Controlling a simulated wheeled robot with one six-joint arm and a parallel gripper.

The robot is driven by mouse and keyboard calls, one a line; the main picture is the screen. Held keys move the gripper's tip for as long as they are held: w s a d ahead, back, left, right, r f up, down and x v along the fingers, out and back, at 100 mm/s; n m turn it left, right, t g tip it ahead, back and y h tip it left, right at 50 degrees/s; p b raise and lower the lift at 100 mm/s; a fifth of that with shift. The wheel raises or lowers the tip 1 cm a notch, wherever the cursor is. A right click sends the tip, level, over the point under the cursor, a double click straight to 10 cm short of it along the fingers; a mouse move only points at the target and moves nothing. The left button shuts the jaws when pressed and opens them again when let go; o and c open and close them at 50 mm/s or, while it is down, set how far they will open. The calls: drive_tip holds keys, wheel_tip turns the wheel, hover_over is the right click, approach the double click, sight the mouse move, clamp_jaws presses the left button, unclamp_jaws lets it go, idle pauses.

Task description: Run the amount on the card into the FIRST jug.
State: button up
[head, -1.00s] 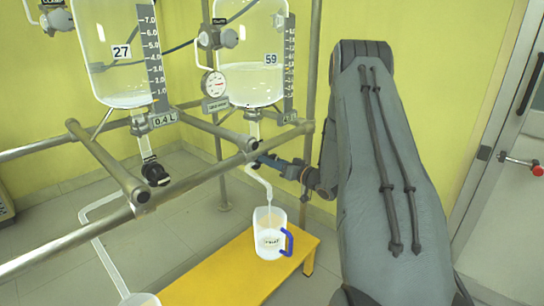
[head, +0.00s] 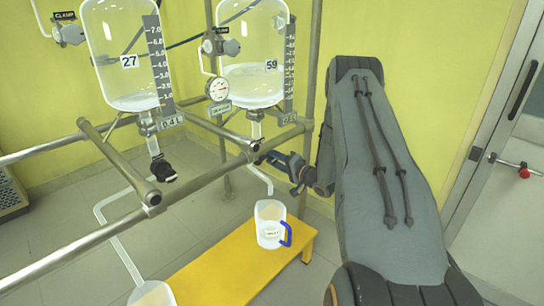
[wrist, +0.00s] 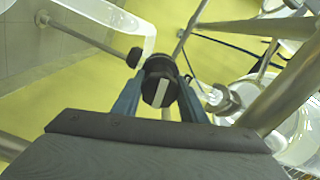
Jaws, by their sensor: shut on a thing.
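My gripper (head: 262,158) is shut on a black valve knob (wrist: 158,85) with a pale stripe, at the outlet of glass reactor 59 (head: 252,85). In the wrist view the stripe runs roughly along the fingers. The reactor's white spout (head: 262,180) hangs over a clear jug (head: 269,232) with a blue handle. The jug holds some liquid, and its label is too small to read. No stream is visible below the spout.
The jug stands on a yellow bench (head: 225,262). A second vessel (head: 152,293) is at its near left end, cut off by the frame, under a long white pipe. Grey rails (head: 75,245) cross in front of the reactors. A black knob (head: 162,170) sits below reactor 27.

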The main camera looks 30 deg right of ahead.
drive_tip(key=shift+m, duration=0.6)
drive_tip(key=o, duration=1.1)
drive_tip(key=shift+c, duration=0.2)
drive_tip(key=shift+s+d, duration=0.1)
drive_tip(key=shift+s, duration=0.05)
drive_tip(key=p+v, duration=0.1)
drive_tip(key=v, duration=0.6)
drive_tip(key=shift+s, duration=0.25)
